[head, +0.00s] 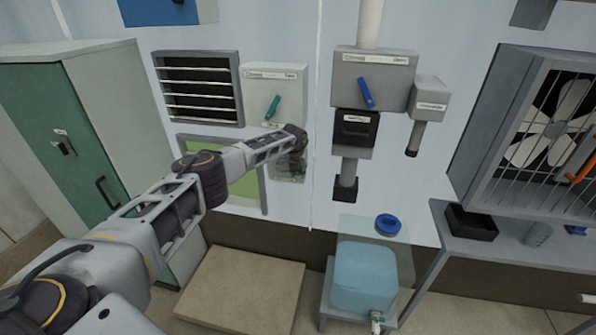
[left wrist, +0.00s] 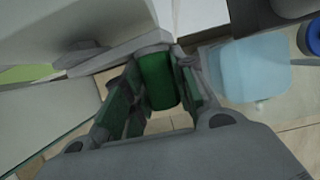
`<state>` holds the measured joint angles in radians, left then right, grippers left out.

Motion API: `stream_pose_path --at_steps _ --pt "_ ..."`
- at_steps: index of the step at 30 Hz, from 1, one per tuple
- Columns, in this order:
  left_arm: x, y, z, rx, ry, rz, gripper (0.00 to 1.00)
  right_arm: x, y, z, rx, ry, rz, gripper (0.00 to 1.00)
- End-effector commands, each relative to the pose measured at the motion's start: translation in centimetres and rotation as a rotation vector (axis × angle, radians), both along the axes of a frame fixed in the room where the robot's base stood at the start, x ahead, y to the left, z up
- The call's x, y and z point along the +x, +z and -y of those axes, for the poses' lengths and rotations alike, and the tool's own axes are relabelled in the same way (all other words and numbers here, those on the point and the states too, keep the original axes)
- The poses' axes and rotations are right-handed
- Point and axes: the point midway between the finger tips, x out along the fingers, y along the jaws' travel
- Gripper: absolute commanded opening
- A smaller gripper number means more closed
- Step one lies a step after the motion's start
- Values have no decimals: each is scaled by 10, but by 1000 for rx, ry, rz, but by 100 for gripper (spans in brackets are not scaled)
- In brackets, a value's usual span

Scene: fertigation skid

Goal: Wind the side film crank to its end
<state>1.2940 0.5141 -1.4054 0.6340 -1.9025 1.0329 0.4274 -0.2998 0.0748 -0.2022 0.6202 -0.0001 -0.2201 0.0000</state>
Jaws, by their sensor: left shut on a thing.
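My left gripper (head: 297,143) is at the wall, just below the grey box with a teal lever. In the left wrist view, its two fingers (left wrist: 158,85) are closed on either side of a green cylindrical grip (left wrist: 157,76), which I take to be the side film crank's handle. In the head view the gripper hides this grip. A small, partly covered grey piece (head: 289,172) shows just below the gripper, beside the green window; I cannot tell whether it belongs to the crank. The crank's arm and angle are not clear. My right gripper is not in view.
The box with the teal lever (head: 272,106) is directly above my left gripper. To the right are a box with a blue lever (head: 366,93) and a pale blue tank (head: 364,279). A green cabinet (head: 52,135) stands at the left. A low beige block (head: 243,293) lies on the floor.

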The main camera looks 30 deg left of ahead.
Motion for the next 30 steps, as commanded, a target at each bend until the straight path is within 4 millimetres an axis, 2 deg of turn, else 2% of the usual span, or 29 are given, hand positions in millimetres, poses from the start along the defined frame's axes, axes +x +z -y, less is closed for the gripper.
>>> stream_pose_path --at_steps 3,21,30 --pt "5 3 1 74 -3 -7 0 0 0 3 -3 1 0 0" --pt "4 -21 3 69 -3 -12 0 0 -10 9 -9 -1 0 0" --pt "4 -25 3 68 -2 -12 0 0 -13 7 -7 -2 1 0"
